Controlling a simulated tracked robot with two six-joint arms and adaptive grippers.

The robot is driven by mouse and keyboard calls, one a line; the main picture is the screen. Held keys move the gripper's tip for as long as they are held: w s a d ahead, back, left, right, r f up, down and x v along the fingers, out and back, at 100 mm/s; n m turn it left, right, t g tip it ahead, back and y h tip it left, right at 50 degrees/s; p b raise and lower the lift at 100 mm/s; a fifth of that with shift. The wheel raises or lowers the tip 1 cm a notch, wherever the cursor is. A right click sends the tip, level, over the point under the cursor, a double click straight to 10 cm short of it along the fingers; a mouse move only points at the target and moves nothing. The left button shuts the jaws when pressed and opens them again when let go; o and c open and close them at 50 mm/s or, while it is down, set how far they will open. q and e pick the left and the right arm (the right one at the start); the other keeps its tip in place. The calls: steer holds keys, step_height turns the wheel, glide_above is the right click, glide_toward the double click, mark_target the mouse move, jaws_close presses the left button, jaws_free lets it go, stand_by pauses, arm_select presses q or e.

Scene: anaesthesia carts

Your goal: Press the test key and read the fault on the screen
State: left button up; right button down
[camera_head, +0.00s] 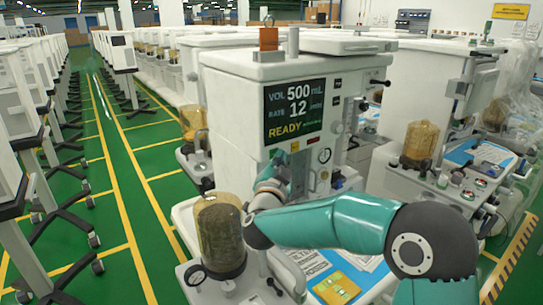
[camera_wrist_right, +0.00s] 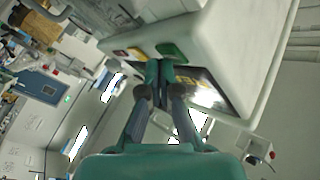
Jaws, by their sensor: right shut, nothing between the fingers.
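The anaesthesia cart (camera_head: 235,100) in the middle has a dark screen (camera_head: 294,108) reading "VOL 500 mL", "RATE 12 /min" and "READY" in yellow. Below the screen are a yellow key (camera_head: 294,146) and a red key (camera_head: 313,139). The wrist view shows a green key (camera_wrist_right: 172,50) beside the yellow key (camera_wrist_right: 136,54); no label is readable, so I cannot tell which is the test key. My right gripper (camera_head: 281,160) is shut and empty, below the screen's left part. Its fingertips (camera_wrist_right: 159,68) are at the green key; contact cannot be told. My left gripper is out of view.
A brown canister (camera_head: 220,235) stands in front of the cart, left of my right forearm. A yellow card (camera_head: 336,288) lies on the worktop. Another cart (camera_head: 410,110) stands close on the right. A green aisle (camera_head: 120,160) is clear on the left.

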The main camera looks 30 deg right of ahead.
steer(key=shift+w, duration=0.35)
stand_by(0.3)
steer(key=shift+s, duration=0.1)
steer(key=shift+s+b, duration=0.6)
steer(key=shift+s, duration=0.15)
steer(key=shift+s, duration=0.1)
steer(key=s, duration=0.1)
steer(key=s+b, duration=0.1)
steer(key=s, duration=0.1)
steer(key=s+b, duration=0.1)
steer(key=shift+s+d, duration=0.25)
steer(key=shift+s, duration=0.15)
stand_by(0.8)
